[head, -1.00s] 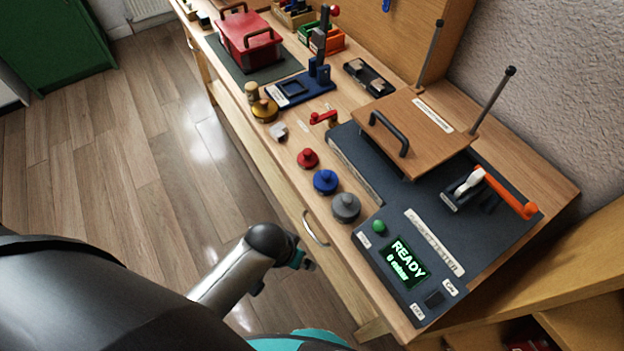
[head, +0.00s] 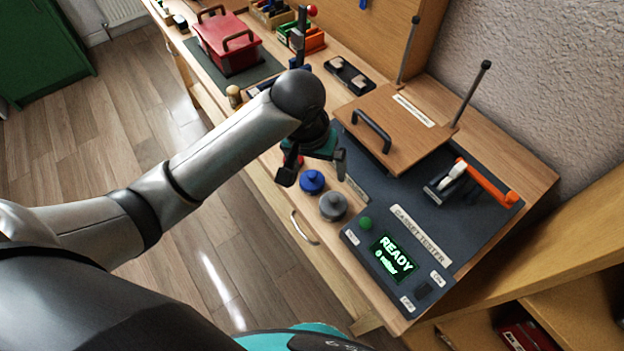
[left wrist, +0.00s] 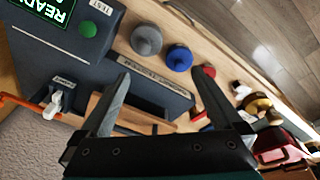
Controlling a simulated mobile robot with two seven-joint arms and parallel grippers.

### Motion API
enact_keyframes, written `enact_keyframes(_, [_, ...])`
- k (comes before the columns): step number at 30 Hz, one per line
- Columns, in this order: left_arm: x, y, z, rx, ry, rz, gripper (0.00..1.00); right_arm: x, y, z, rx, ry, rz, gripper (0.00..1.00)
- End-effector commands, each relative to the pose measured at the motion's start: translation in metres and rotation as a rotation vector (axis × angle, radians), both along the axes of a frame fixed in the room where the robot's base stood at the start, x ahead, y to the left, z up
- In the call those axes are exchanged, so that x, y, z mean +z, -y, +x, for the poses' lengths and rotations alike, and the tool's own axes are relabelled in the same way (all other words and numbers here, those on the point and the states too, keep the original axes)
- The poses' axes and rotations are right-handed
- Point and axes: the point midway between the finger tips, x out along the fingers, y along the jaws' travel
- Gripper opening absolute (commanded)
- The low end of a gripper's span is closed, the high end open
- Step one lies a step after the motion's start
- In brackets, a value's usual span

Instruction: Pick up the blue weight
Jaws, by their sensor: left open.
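The blue weight (head: 312,181) is a round knobbed disc on the wooden bench, between the grey weight (head: 333,206) and the red weight (head: 300,160), which my gripper mostly hides in the head view. My left gripper (head: 314,170) is open and empty, above the bench close to the blue weight. In the left wrist view the blue weight (left wrist: 179,58) lies beyond the open fingers (left wrist: 165,95), apart from them, with the grey weight (left wrist: 146,40) to its left and the red weight (left wrist: 208,71) to its right. My right gripper is not in view.
The gasket tester (head: 440,237) with its green button (head: 365,223) and READY display (head: 393,256) stands right of the weights. Its wooden lid (head: 398,140) has a dark handle. A red toolbox (head: 228,45) and colored bins are farther back.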

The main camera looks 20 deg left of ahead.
Motion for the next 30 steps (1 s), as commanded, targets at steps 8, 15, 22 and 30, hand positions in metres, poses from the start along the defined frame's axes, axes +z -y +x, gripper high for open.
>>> enact_keyframes(8, [0.024,-0.026,0.03,0.122,-0.033,0.075,1.0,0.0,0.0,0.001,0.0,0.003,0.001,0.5])
enact_keyframes(15, [-0.004,-0.029,0.035,0.139,-0.041,0.083,1.0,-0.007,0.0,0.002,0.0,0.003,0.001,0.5])
enact_keyframes(22, [-0.052,-0.03,0.043,0.138,-0.039,0.083,1.0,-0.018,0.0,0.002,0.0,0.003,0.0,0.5])
enact_keyframes(30, [-0.075,-0.03,0.047,0.137,-0.036,0.081,1.0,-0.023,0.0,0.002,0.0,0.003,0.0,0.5])
